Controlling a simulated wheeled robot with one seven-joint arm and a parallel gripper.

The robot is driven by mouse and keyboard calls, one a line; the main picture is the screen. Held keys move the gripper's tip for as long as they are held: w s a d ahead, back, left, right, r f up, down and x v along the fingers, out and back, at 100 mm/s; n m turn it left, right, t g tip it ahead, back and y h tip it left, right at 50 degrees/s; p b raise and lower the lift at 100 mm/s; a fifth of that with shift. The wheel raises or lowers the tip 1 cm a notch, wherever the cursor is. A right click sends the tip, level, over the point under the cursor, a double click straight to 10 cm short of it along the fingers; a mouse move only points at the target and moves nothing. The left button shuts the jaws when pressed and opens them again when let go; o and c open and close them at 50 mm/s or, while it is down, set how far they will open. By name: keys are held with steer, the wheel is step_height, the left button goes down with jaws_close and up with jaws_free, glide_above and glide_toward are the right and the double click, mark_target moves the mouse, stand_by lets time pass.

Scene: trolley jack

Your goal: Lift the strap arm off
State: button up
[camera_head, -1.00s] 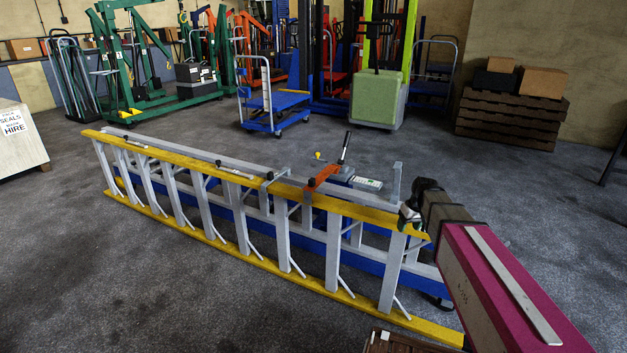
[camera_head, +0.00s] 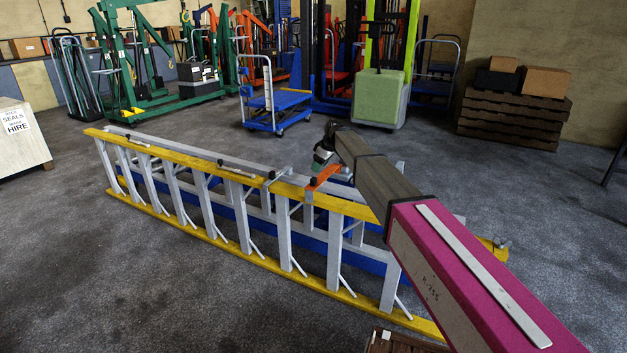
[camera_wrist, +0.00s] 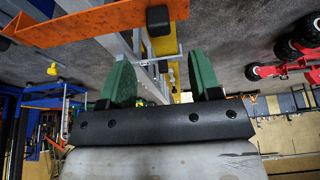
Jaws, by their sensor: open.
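The orange strap arm (camera_head: 323,177) lies across the yellow-railed ladder (camera_head: 240,175) in the head view, with a dark knob near its front end. In the wrist view the orange arm (camera_wrist: 90,24) runs across the top left, and its black knob (camera_wrist: 158,20) shows above the gap between my fingers. My gripper (camera_head: 322,158) is just behind and above the orange arm in the head view. Its green fingers (camera_wrist: 162,78) are apart in the wrist view, with nothing between them. My arm hides the ladder's right part and what lies behind the strap arm.
A blue platform trolley (camera_head: 277,105) and a green-padded machine (camera_head: 378,98) stand behind. Brown pallets with boxes (camera_head: 510,118) are at the back right. A white crate (camera_head: 20,145) is at the left.

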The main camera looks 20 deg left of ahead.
mark_target(313, 178)
steer(key=x, duration=0.8)
steer(key=shift+f, duration=0.15)
jaws_close()
